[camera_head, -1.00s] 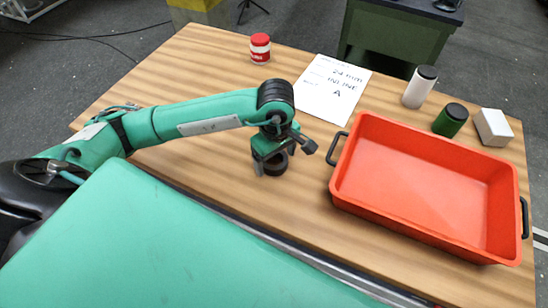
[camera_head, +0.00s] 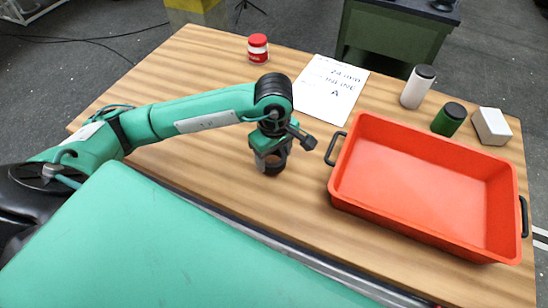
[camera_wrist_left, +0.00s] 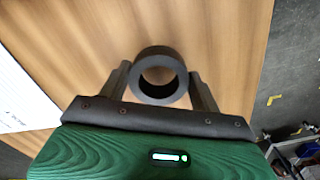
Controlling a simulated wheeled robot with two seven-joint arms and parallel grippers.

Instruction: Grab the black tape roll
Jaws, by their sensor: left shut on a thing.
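The black tape roll (camera_wrist_left: 160,98) is a dark ring with an open centre. In the left wrist view it sits between the two fingers of my left gripper (camera_wrist_left: 160,84), which are shut on its sides. In the head view my left gripper (camera_head: 270,158) points down over the table, left of the red tray. The tape roll (camera_head: 272,165) shows there under the gripper, partly hidden by the fingers. I cannot tell for sure how far it is above the table. My right gripper does not show.
A red-orange tray (camera_head: 350,190) with black handles stands on the wooden table (camera_head: 190,70). Behind it are a white bottle (camera_head: 417,88), a green can (camera_head: 448,120) and a white box (camera_head: 491,126).

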